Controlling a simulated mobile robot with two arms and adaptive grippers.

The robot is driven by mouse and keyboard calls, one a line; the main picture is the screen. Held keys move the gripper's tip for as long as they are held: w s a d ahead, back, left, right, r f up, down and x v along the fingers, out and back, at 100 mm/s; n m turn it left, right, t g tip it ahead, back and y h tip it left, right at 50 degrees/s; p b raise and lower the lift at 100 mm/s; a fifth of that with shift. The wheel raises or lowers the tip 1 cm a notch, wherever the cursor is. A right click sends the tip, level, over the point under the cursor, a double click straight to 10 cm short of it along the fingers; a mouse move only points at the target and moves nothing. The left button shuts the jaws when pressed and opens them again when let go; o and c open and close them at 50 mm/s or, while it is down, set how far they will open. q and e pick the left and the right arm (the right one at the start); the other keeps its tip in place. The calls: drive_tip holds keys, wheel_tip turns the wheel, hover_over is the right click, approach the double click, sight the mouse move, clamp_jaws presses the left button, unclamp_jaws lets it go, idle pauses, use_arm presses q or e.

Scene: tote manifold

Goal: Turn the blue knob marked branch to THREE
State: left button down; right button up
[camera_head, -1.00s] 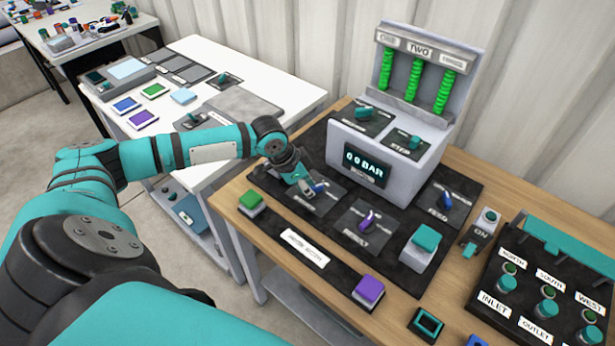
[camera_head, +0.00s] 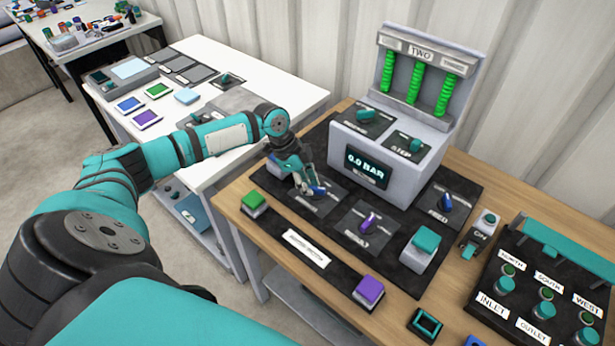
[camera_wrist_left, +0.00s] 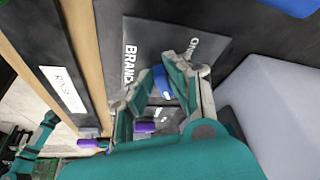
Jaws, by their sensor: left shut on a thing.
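The blue knob (camera_head: 318,190) sits on a dark plate (camera_head: 324,206) on the black panel. In the left wrist view the blue knob (camera_wrist_left: 162,82) shows beside the printed word BRANCH on its plate (camera_wrist_left: 150,40). My left gripper (camera_head: 307,187) is down at this knob, and its fingers (camera_wrist_left: 167,88) are shut on it from two sides. The fingers hide part of the knob, and I cannot read which mark it points to. The sign (camera_head: 420,50) above the green columns reads TWO.
A purple knob (camera_head: 368,222) and another blue knob (camera_head: 445,203) stand on the same panel. The grey box with the 0.0 BAR display (camera_head: 367,165) stands close behind the gripper. A green button (camera_head: 254,202) lies to the left, a teal one (camera_head: 426,240) to the right.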

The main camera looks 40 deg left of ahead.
idle(0.3)
use_arm(q)
drive_tip(key=c, duration=1.3)
unclamp_jaws()
drive_tip(key=v, duration=1.2)
drive_tip(key=shift+r, duration=0.1)
